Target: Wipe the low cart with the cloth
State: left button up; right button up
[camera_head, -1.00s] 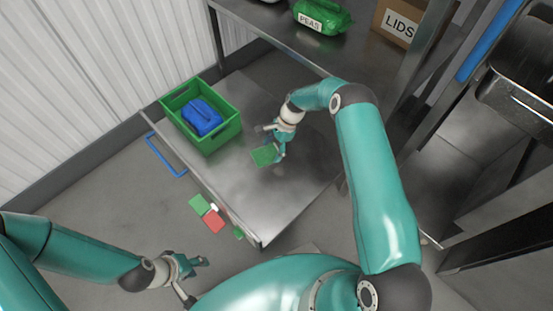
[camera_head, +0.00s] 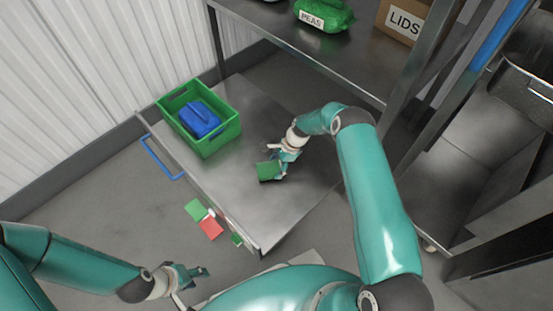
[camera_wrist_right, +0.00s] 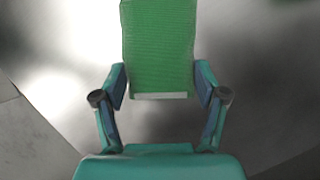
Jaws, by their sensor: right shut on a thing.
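The low cart (camera_head: 232,185) is a low metal platform with a bare, shiny top. My right gripper (camera_head: 277,168) is shut on a green cloth (camera_head: 267,171) over the right part of the cart top. In the right wrist view the green cloth (camera_wrist_right: 160,45) stands out between the two fingers of the gripper (camera_wrist_right: 160,92), with a pale strip at its near edge. I cannot tell whether the cloth touches the surface. My left gripper (camera_head: 192,273) is off the cart, at the lower left over the floor; its finger opening is too small to tell.
A green crate (camera_head: 228,137) with a blue container (camera_head: 199,119) stands on the cart's far left corner. A blue handle (camera_head: 160,160) is on its left side. A shelf with a peas bag (camera_head: 324,15) and lids box (camera_head: 402,20) rises behind.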

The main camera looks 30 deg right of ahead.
jog(key=shift+f, duration=0.65)
jog(key=shift+w+d+f+b, duration=0.1)
jog(key=shift+d+b, duration=0.15)
jog(key=shift+b, duration=0.05)
jog(key=shift+w+d, duration=0.1)
jog(key=shift+d, duration=0.35)
jog(key=shift+w+d+b, duration=0.25)
jog(key=shift+d, duration=0.4)
jog(key=shift+w+d+b, duration=0.2)
jog(key=shift+d, duration=0.4)
jog(key=shift+a+p, duration=0.4)
jog(key=shift+s+a+p, duration=0.2)
jog(key=shift+s+a, duration=0.1)
jog(key=shift+a, duration=0.4)
jog(key=shift+s+a+p, duration=0.2)
jog(key=shift+s+a, duration=0.1)
jog(key=shift+a, duration=0.35)
jog(key=shift+a+r, duration=0.2)
jog(key=shift+r+p, duration=0.5)
jog(key=shift+r, duration=0.25)
pick_arm(q)
jog(key=shift+r+p, duration=1.9)
jog(key=shift+r, duration=0.3)
pick_arm(e)
jog(key=shift+r, duration=2.95)
